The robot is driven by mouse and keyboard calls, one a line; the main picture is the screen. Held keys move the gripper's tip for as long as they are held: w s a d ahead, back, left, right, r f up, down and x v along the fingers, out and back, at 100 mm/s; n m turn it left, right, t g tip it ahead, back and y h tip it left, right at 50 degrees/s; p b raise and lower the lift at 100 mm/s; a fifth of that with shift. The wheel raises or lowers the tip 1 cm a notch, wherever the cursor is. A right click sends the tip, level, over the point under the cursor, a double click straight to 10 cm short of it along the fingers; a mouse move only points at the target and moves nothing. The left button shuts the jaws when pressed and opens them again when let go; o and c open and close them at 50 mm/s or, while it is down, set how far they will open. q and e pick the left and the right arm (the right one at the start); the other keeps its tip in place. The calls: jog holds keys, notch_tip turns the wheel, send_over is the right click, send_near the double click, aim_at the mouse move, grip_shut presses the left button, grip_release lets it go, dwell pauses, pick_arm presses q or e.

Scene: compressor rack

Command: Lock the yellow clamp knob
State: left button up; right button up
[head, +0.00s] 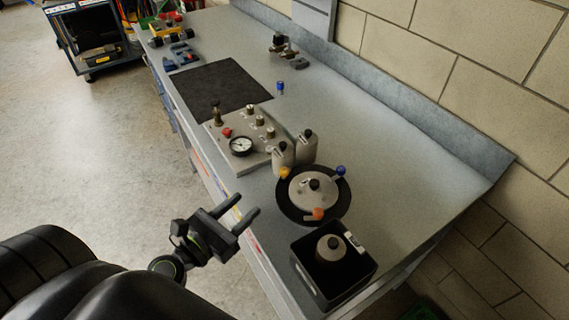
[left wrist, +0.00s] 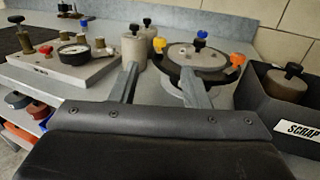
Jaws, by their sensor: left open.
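The yellow clamp knob (head: 285,172) sits on the left rim of a round lidded pot (head: 309,189) on the bench. It also shows in the left wrist view (left wrist: 159,44), beyond my fingers. The pot also has a blue knob (head: 341,170), an orange knob (head: 318,213) and a black centre knob (head: 314,184). My left gripper (head: 244,210) is open and empty, off the bench's front edge, to the left of the pot and apart from it. In the left wrist view its two fingers (left wrist: 160,82) point toward the pot. My right gripper is not in view.
A black scrap bin (head: 335,277) holding a canister stands near the pot. A gauge panel (head: 243,146) and two grey canisters (head: 284,156) stand on the pot's other side. A black mat (head: 220,90) lies farther back. The bench right of the pot is clear.

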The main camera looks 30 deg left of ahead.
aim_at(281, 173)
pick_arm(q)
jog(key=p+x, duration=0.4)
jog(key=x, duration=0.9)
jog(key=shift+w, duration=0.3)
jog(key=shift+w+d+p, duration=0.2)
jog(key=shift+w+p, duration=0.1)
jog(key=shift+w, duration=0.4)
grip_shut()
jog(key=shift+f, duration=0.1)
